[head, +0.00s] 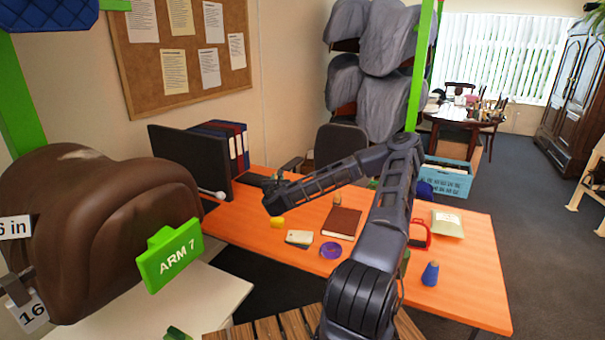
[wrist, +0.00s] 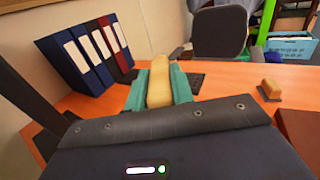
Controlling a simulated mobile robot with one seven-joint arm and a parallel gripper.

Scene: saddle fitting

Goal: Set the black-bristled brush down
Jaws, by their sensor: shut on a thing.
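My gripper (wrist: 158,92) has teal fingers closed on the tan body of a brush (wrist: 159,72) in the wrist view. Its bristles are hidden, so their colour does not show. The brush is over the far left part of the orange desk, near the keyboard; whether it touches the desktop I cannot tell. In the head view my gripper (head: 279,173) is small at the far end of my arm, and the brush cannot be made out clearly there.
A monitor (head: 195,160) and binders (wrist: 84,56) stand at the left. A chair (wrist: 220,32) is behind.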

